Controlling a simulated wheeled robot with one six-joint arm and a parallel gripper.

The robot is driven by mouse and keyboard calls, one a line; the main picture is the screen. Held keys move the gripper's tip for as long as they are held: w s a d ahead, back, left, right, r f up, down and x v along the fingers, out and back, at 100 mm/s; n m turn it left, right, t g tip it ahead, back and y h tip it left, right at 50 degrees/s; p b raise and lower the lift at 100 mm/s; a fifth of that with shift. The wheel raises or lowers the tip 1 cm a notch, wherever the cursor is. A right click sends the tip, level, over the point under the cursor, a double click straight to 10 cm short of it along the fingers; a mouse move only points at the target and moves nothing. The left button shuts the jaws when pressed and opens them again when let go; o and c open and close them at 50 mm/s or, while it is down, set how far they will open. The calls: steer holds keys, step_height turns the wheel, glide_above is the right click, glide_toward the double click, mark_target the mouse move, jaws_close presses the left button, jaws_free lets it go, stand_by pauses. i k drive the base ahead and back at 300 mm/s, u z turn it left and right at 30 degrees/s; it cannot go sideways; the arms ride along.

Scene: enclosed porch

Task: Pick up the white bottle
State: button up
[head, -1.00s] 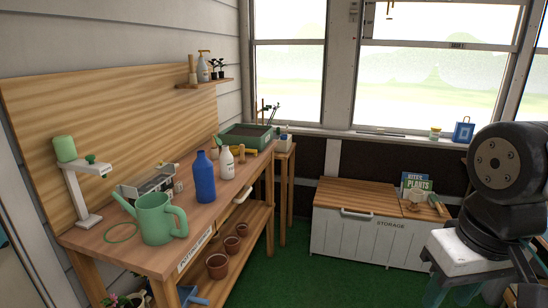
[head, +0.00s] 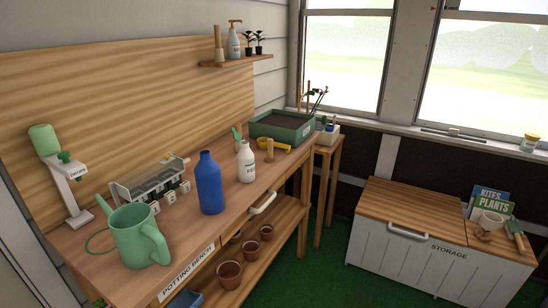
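The white bottle (head: 246,162) stands upright on the potting bench (head: 180,231), with a dark-lettered label on its front. A taller blue bottle (head: 209,184) stands to its left and nearer to me, apart from it. A small wooden-handled tool (head: 269,150) is just to its right. A white pump bottle (head: 234,42) also stands on the small wall shelf above. My gripper is not in view.
A green watering can (head: 138,238) stands at the bench's near end. A green planter tray (head: 282,129) is at the far end, with a yellow scoop (head: 274,144) before it. A storage chest (head: 440,238) stands right; green floor (head: 320,284) is clear between.

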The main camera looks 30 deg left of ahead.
mark_target(245, 158)
steer(key=u, duration=0.25)
steer(key=i, duration=0.65)
steer(key=u, duration=0.55)
steer(key=i, duration=0.55)
